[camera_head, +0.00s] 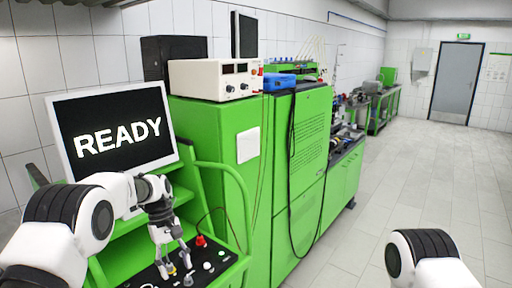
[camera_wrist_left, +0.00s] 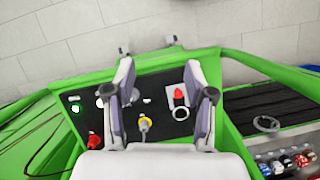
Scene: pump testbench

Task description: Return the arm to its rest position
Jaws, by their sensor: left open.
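My left arm comes in from the left, and its left gripper (camera_head: 174,262) points down over the black control panel (camera_head: 225,261) of the green bench. The fingers are spread with nothing between them. In the left wrist view the left gripper (camera_wrist_left: 160,80) shows its two fingers apart above the panel (camera_wrist_left: 157,107).
A monitor (camera_head: 113,132) reading READY stands behind the left arm. A red button (camera_head: 201,240) sits on the panel, with green rails around it. A tall green cabinet (camera_head: 226,130) carries a white power supply (camera_head: 210,79). The tiled floor (camera_head: 450,180) at right is clear.

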